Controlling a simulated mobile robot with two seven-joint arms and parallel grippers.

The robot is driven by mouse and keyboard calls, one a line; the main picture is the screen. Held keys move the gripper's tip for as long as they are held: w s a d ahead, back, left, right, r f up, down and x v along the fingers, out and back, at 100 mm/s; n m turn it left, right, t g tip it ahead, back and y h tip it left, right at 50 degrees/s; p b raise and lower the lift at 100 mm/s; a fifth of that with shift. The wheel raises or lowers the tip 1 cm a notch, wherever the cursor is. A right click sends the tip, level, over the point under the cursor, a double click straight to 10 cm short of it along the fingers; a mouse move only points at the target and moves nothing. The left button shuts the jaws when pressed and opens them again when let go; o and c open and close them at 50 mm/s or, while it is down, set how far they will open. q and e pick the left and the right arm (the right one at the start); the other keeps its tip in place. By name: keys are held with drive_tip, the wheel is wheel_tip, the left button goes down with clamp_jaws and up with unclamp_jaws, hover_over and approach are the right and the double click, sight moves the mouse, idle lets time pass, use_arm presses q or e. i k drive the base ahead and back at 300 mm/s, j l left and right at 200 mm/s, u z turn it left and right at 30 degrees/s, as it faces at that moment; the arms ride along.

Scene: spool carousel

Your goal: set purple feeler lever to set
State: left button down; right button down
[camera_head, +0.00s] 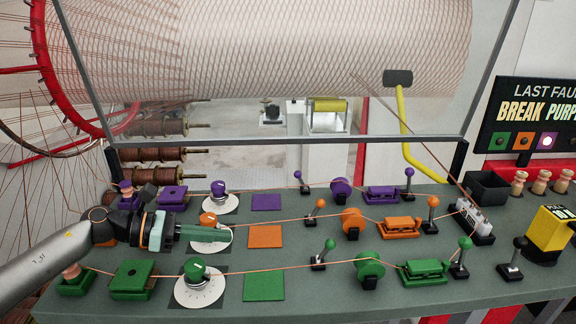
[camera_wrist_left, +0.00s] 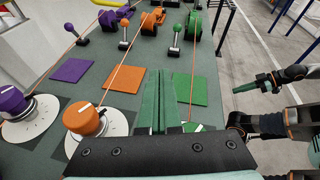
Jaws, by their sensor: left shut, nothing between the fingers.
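In the purple back row, one ball-topped lever (camera_head: 298,176) stands left of centre and another purple lever (camera_head: 408,174) stands at the right; no label shows which is the feeler lever. The left one also shows at the top left of the left wrist view (camera_wrist_left: 70,28); it looks tilted. My left gripper (camera_head: 230,232) is shut and empty, by the orange dial, well left of both purple levers. Its green fingers are together in the left wrist view (camera_wrist_left: 160,100). My right gripper (camera_wrist_left: 243,88) shows only at the right of the left wrist view; its jaw state is unclear.
Orange knob (camera_head: 208,219), purple knob (camera_head: 218,187) and green knob (camera_head: 196,268) sit on white dials near my left arm. Taut threads cross the orange and green rows. Flat purple (camera_head: 266,202), orange and green pads leave low room mid-table.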

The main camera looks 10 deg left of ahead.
sight(297, 174)
drive_tip(key=i, duration=0.85)
drive_tip(key=i+l, duration=0.15)
drive_tip(key=l, duration=0.2)
